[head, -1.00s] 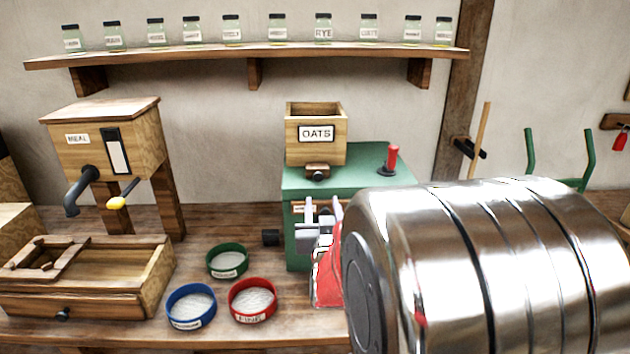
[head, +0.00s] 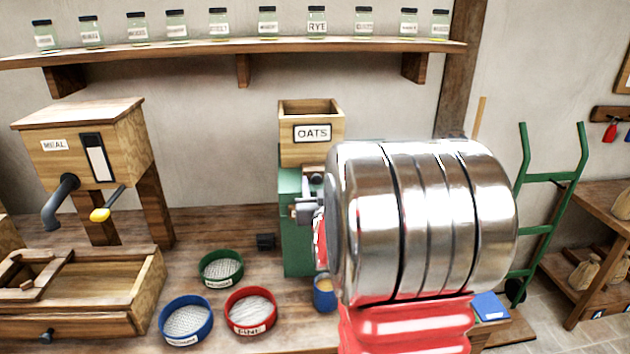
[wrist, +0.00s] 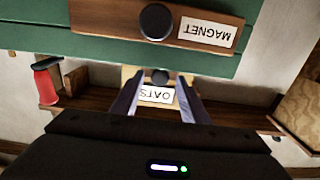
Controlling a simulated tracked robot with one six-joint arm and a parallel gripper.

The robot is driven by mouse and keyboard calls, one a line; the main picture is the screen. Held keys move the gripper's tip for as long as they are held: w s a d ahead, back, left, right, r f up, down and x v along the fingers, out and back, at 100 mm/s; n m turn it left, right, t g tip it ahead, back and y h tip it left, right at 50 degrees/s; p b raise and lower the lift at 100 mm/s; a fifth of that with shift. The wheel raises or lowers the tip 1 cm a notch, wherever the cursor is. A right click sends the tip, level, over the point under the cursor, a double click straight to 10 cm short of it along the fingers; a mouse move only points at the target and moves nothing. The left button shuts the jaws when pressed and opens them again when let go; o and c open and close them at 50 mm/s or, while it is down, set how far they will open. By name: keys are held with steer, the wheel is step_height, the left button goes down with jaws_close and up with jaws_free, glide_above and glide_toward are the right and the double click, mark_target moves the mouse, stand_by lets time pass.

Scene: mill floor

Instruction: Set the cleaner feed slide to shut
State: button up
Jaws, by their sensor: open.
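The green cleaner (head: 297,240) stands on the bench with the wooden OATS hopper (head: 312,133) on top. The hopper's label also shows upside down in the wrist view (wrist: 157,95). The feed slide's dark knob (head: 316,178) is under the hopper front; in the wrist view the knob (wrist: 160,76) appears between my fingertips. My gripper (head: 306,206) is open in front of the cleaner; the wrist view shows both fingers (wrist: 160,84) apart with nothing clasped. I cannot tell how deep the knob sits between them. My arm hides much of the cleaner's right side.
Blue (head: 186,318), red (head: 251,311) and green sieves (head: 221,269) and a blue cup (head: 325,294) stand on the bench.

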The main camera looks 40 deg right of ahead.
steer(key=shift+w+d, duration=0.25)
steer(key=shift+w, duration=0.35)
steer(key=shift+s, duration=0.1)
jaws_close()
